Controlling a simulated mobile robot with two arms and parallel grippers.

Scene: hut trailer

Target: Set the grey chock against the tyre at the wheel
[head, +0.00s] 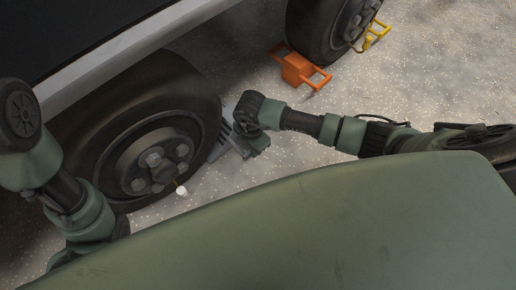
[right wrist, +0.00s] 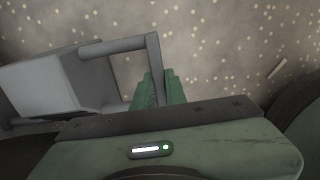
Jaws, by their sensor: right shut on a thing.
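The grey chock (head: 227,136) is on or just above the floor at the right side of the near tyre (head: 92,112), very close to its tread. I cannot tell in the head view whether they touch. My right gripper (head: 254,150) is at the chock's right side. In the right wrist view, the chock (right wrist: 40,88) shows its block at left and its handle frame, and the green fingers (right wrist: 158,90) are closed at the handle's bar. My left arm is at the left edge of the head view; its gripper is hidden.
An orange chock (head: 297,70) with handles sits against the far tyre (head: 318,30), with a yellow chock (head: 372,36) on that tyre's other side. The trailer's pale lower edge (head: 120,55) overhangs the near wheel. Speckled floor at right (head: 430,85) is clear.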

